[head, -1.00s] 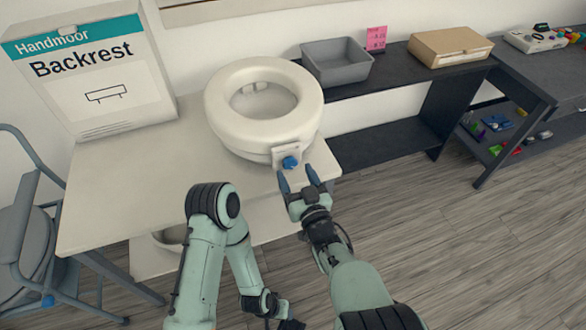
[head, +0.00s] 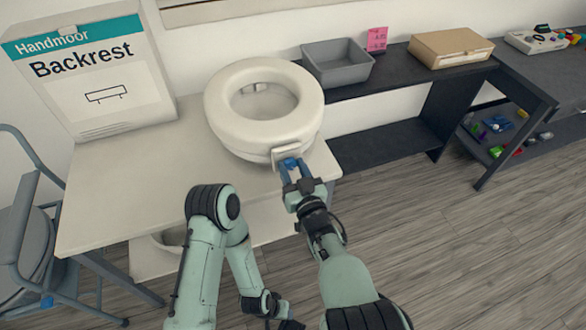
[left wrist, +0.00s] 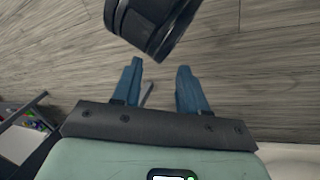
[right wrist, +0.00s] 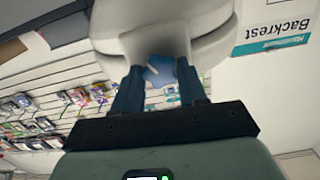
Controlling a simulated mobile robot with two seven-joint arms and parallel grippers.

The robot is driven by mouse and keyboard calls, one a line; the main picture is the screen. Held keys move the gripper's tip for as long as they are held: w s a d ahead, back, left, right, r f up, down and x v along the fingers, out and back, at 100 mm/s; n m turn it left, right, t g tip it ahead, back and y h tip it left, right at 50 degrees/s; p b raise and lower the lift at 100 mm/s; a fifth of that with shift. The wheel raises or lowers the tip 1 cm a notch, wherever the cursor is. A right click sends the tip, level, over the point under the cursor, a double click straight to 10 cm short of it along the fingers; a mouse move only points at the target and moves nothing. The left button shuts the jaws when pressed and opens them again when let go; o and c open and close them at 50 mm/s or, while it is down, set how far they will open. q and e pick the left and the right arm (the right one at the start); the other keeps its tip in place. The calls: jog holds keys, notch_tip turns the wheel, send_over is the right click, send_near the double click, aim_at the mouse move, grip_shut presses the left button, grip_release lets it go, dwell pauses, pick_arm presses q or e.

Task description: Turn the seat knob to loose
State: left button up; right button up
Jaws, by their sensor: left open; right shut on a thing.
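The raised toilet seat (head: 225,120) is a white ring on the pale table, with a white bracket at its front. The blue seat knob (head: 290,162) sits on that bracket and is partly hidden by my right gripper (head: 295,171). The right gripper is shut on the knob. In the right wrist view the blue knob (right wrist: 159,70) shows between the fingers, under the seat (right wrist: 212,50), with a small pale mark on it. My left gripper (left wrist: 157,75) is open and empty above the floor, away from the seat.
The table (head: 110,185) carries a Backrest box (head: 100,85) at the left. A grey bin (head: 338,70) and a cardboard box (head: 450,48) stand on the dark shelf to the right. A grey chair (head: 25,220) stands at the far left. The floor at the right is clear.

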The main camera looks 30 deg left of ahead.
pick_arm(q)
jog(key=shift+w+f, duration=0.1)
pick_arm(e)
jog(key=n+b, duration=0.1)
jog(key=n, duration=0.2)
jog(key=n+b, duration=0.1)
jog(key=n, duration=0.4)
jog(key=shift+n, duration=0.4)
jog(key=n, duration=0.3)
jog(key=shift+n+b, duration=0.4)
jog(key=shift+n, duration=1.2)
pick_arm(q)
jog(key=shift+t+y, duration=0.4)
jog(key=shift+t, duration=0.2)
jog(key=shift+w+a+f, duration=0.4)
jog(key=shift+w+f, duration=0.1)
jog(key=shift+w, duration=0.2)
jog(key=shift+w+a+f, duration=0.35)
jog(key=shift+w+f, duration=0.15)
jog(key=shift+w, duration=0.15)
jog(key=shift+w+a+f, duration=0.4)
jog(key=shift+w+f, duration=0.1)
jog(key=shift+w, duration=0.2)
pick_arm(e)
jog(key=shift+n, duration=1.5)
